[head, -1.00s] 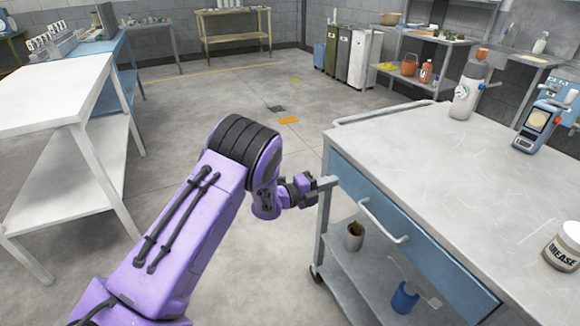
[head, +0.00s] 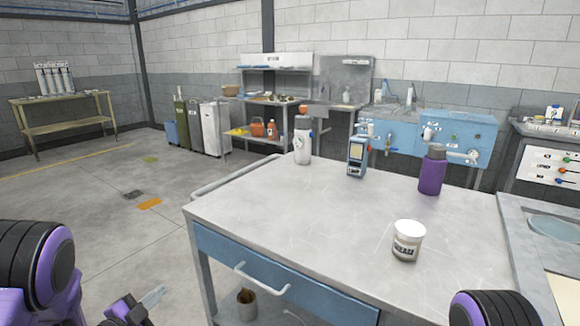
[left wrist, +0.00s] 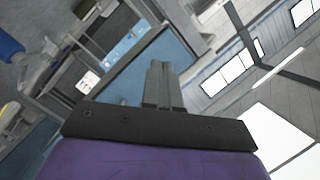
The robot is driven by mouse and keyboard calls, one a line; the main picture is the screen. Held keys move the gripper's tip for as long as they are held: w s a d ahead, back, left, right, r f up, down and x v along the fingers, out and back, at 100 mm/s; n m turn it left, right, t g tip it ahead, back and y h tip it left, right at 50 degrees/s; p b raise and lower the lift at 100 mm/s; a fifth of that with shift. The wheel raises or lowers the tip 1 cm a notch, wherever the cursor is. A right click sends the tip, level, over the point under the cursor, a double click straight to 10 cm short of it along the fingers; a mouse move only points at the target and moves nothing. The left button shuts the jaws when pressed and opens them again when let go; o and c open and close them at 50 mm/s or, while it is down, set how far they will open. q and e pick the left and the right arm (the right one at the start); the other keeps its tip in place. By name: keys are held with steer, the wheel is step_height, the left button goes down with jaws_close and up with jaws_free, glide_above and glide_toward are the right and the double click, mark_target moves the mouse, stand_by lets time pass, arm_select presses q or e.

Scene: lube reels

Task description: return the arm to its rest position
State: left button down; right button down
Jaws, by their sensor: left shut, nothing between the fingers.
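My left arm comes in at the lower left of the head view. Its left gripper (head: 152,298) is at the bottom, left of the cart and apart from it. In the left wrist view the two fingers of the gripper (left wrist: 158,85) are together with nothing between them. A dark and purple part of my right arm shows at the bottom right edge of the head view; the right gripper is out of the picture.
A cart (head: 270,200) with a blue drawer (head: 225,255) stands ahead. On it are a white bottle (head: 302,142), a blue handheld device (head: 357,155), a purple bottle (head: 432,172) and a grease jar (head: 407,242). Open floor lies to its left.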

arm_select(q)
steer(key=s+d+f+n+g+y+p, duration=0.1)
steer(key=s+f+n+g+y+p, duration=0.2)
steer(key=s+f+n+g+y, duration=0.85)
steer(key=s+d+f+n+h+p, duration=0.1)
steer(key=s+f+n, duration=0.3)
steer(key=s, duration=0.7)
steer(key=s+d+f+n+g+h+p, duration=0.1)
steer(key=s+n, duration=0.4)
steer(key=s, duration=0.7)
step_height(320, 180, down, 3)
steer(key=shift+d+r+h, duration=0.15)
steer(key=shift+d+h, duration=0.6)
steer(key=shift+d, duration=0.4)
steer(key=shift+g, duration=0.25)
